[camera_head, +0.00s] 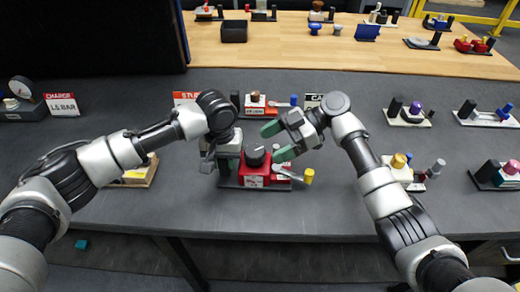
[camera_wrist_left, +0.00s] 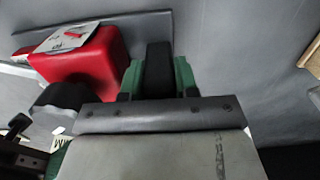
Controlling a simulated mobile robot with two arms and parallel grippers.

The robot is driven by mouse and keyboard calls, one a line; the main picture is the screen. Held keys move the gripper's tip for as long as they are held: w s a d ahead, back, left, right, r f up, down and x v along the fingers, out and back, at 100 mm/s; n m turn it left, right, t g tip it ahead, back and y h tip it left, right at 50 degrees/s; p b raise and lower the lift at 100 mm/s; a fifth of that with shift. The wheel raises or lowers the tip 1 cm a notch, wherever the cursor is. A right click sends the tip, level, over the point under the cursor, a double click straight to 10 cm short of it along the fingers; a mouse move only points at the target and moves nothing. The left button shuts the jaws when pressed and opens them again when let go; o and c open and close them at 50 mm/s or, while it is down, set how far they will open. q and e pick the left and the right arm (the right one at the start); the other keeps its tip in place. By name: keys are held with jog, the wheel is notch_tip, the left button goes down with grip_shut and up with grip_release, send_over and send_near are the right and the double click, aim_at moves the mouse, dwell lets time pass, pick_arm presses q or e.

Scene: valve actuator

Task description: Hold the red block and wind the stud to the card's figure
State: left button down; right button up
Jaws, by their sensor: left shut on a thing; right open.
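The red block (camera_head: 256,178) stands on a dark base plate at the table's middle, with a white label and a black round knob (camera_head: 255,153) on it. It also shows in the left wrist view (camera_wrist_left: 95,68). My left gripper (camera_head: 224,160) is left of the red block. In the left wrist view its green fingers are shut on a black upright piece (camera_wrist_left: 158,72) beside the red block, not on the block's red body. My right gripper (camera_head: 278,142) is open and empty, above and right of the knob. I cannot tell which part is the stud.
A yellow-tipped lever (camera_head: 308,176) sticks out right of the red block. A red-headed card (camera_head: 62,105) reads "CHARGE", apparently "L5 BAR". Another card (camera_head: 186,98) is partly hidden. Similar units stand behind (camera_head: 256,100) and at right (camera_head: 402,170). The table front is clear.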

aim_at(261, 152)
jog(key=shift+x, duration=2.05)
jog(key=shift+c, duration=0.5)
jog(key=c, duration=0.8)
jog(key=shift+s+f+m+t, duration=0.1)
jog(key=shift+s+m+t, duration=0.1)
jog(key=shift+m+t, duration=0.85)
jog(key=shift+c, duration=0.2)
jog(key=shift+s+m+t+y, duration=0.1)
jog(key=shift+m+t+y, duration=0.3)
jog(key=shift+m+t, duration=1.05)
jog(key=o, duration=0.9)
jog(key=shift+d, duration=0.1)
jog(key=shift+o, duration=0.2)
jog(key=v, duration=1.2)
jog(key=shift+s+r, duration=0.2)
jog(key=shift+s, duration=0.05)
